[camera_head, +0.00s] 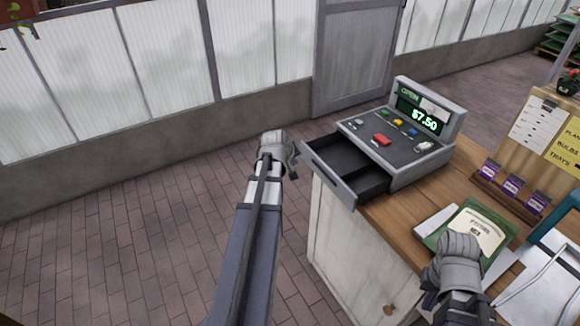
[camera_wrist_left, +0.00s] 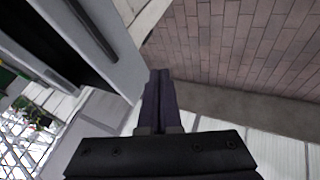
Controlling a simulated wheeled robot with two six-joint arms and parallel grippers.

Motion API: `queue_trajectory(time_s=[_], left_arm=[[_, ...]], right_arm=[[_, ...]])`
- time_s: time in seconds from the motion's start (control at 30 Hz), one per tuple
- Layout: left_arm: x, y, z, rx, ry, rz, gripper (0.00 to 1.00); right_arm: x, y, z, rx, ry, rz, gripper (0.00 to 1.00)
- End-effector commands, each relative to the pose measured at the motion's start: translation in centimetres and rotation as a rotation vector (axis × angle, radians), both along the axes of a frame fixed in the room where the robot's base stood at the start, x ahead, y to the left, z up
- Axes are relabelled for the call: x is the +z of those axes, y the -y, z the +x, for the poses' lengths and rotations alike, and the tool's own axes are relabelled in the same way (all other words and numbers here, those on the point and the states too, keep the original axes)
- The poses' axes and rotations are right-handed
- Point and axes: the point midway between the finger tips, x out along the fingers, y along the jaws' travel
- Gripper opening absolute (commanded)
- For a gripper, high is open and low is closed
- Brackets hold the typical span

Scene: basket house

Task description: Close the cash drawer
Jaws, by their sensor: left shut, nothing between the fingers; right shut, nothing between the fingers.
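The cash drawer (camera_head: 328,182) is pulled out of the grey cash register (camera_head: 400,130) and juts past the left edge of the wooden counter. Its inside is dark and looks empty. My left gripper (camera_head: 273,140) is shut and empty, left of the drawer's front with a small gap in the head view. In the left wrist view my left gripper's fingers (camera_wrist_left: 156,85) are together, and the drawer's pale front panel (camera_wrist_left: 125,75) is close on their left. My right gripper (camera_head: 460,245) is shut and empty over the green seed packet (camera_head: 485,220) on the counter; its fingertips are hard to make out.
The counter's white side (camera_head: 345,250) stands below the drawer. Small purple packets (camera_head: 512,184) in a wooden holder and a notice board (camera_head: 545,130) are at the right. A clipboard (camera_head: 545,285) lies at the lower right. Brick floor (camera_head: 130,240) is open at left.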

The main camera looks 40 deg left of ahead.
Motion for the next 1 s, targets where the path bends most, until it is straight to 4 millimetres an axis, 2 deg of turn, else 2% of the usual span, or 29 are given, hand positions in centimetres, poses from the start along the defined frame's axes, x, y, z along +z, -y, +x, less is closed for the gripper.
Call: queue_trajectory(time_s=[0.03, 0.07, 0.1, 0.3, 0.83, 1.0], left_arm=[[-1.3, -0.2, 0.7, -0.001, 0.0, 0.001, 0.0], [-1.4, -0.2, 0.9, -0.001, 0.0, 0.001, 0.0], [-0.7, 0.2, 1.7, -0.004, 0.0, 0.001, 0.0], [-0.6, 1.1, 3.6, -0.002, 0.0, 0.0, 0.0], [-0.6, 1.4, 4.2, -0.001, 0.0, 0.001, 0.0], [-0.6, 2.0, 5.9, -0.004, 0.0, 0.001, 0.0]], right_arm=[[-1.2, 0.0, 0.0, 0.0, 0.0, 0.0, 0.0], [-1.4, 0.0, 0.0, 0.0, 0.0, 0.0, 0.0], [-0.7, 0.0, 0.0, 0.0, 0.0, 0.0, 0.0], [-0.6, 0.0, 0.0, 0.0, 0.0, 0.0, 0.0], [-0.6, 0.0, 0.0, 0.0, 0.0, 0.0, 0.0], [-0.6, 0.0, 0.0, 0.0, 0.0, 0.0, 0.0]])
